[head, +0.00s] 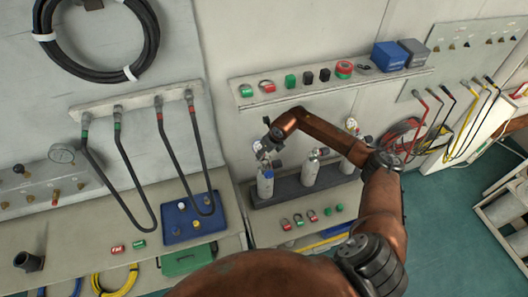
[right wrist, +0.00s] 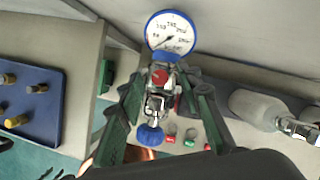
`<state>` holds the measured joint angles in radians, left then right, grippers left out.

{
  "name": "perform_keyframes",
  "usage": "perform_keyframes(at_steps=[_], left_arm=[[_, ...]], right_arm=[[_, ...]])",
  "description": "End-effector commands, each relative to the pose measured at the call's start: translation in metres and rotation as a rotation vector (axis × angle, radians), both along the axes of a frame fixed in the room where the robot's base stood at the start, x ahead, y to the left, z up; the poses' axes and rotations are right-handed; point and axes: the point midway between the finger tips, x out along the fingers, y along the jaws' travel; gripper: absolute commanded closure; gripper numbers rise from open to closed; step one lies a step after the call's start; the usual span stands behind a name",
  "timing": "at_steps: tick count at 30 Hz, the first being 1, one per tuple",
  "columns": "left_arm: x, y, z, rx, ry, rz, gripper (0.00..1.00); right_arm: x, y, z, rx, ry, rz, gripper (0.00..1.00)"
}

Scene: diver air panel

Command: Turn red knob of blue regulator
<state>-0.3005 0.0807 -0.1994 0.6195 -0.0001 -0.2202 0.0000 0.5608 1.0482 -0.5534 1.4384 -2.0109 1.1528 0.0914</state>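The blue regulator has a blue-rimmed dial gauge (right wrist: 172,34), a metal body and a blue knob (right wrist: 150,135) in the right wrist view. Its red knob (right wrist: 160,77) sits just below the gauge. In the head view the regulator is mostly hidden by my right gripper (head: 266,148) on top of the leftmost grey cylinder (head: 265,186). In the right wrist view my right gripper (right wrist: 163,88) is open, its green fingers on either side of the regulator near the red knob. I see no clear contact with the knob. My left gripper is not in view.
More cylinders (head: 311,170) stand to the right in the dark rack (head: 290,191). Hanging hoses (head: 168,140) and a blue tray (head: 194,236) are at the left.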

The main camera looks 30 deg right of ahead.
Motion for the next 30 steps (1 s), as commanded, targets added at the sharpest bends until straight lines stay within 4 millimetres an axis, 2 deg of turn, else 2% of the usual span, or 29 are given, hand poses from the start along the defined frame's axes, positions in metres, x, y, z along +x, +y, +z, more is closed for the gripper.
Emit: perform_keyframes(at_steps=[3,17,30], left_arm=[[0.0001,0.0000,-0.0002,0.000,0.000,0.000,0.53],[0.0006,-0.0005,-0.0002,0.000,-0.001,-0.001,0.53],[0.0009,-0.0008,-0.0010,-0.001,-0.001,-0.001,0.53]], right_arm=[[-0.0002,-0.0001,-0.0001,0.000,0.000,0.000,0.69],[-0.0003,-0.0004,0.0004,0.000,0.000,-0.001,1.00],[-0.0001,0.0003,0.0008,0.000,-0.001,-0.042,1.00]])
